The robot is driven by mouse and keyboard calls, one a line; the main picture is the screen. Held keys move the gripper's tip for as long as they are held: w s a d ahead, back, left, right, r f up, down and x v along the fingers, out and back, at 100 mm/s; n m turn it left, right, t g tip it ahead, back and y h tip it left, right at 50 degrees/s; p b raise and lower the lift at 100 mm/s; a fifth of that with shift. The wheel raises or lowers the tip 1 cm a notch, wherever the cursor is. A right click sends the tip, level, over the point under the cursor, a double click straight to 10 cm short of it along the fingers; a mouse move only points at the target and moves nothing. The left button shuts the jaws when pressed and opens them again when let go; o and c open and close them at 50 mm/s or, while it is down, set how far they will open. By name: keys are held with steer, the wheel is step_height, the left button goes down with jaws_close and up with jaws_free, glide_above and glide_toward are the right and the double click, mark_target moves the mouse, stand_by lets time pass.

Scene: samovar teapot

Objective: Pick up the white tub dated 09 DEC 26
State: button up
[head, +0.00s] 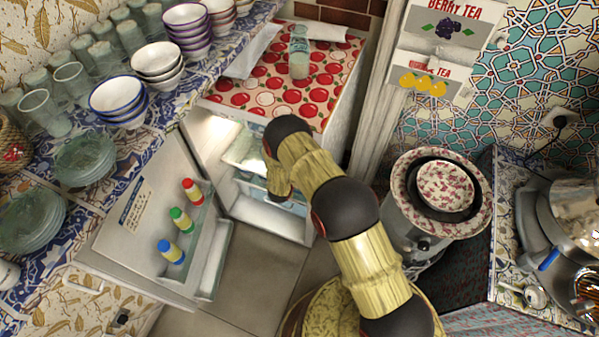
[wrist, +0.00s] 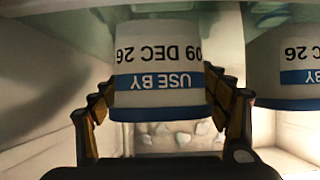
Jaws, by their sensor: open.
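The white tub dated 09 DEC 26 (wrist: 160,62) fills the middle of the wrist view, its print upside down there, with a blue "USE BY" band. My gripper (wrist: 163,105) is open, with one finger on each side of this tub. I cannot tell whether the fingers touch it. A second white tub (wrist: 297,62) with a blue band stands to the right; its label reads "26" at the cut-off part that shows. In the head view my arm reaches into the open fridge (head: 262,212), and my gripper and the tubs are hidden there.
The fridge walls (wrist: 40,75) are close on both sides in the wrist view. The open fridge door (head: 140,225) holds red, green and blue-capped bottles (head: 181,220).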

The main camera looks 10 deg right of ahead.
steer(key=c, duration=1.4)
steer(key=shift+r, duration=0.1)
steer(key=shift+c, duration=0.2)
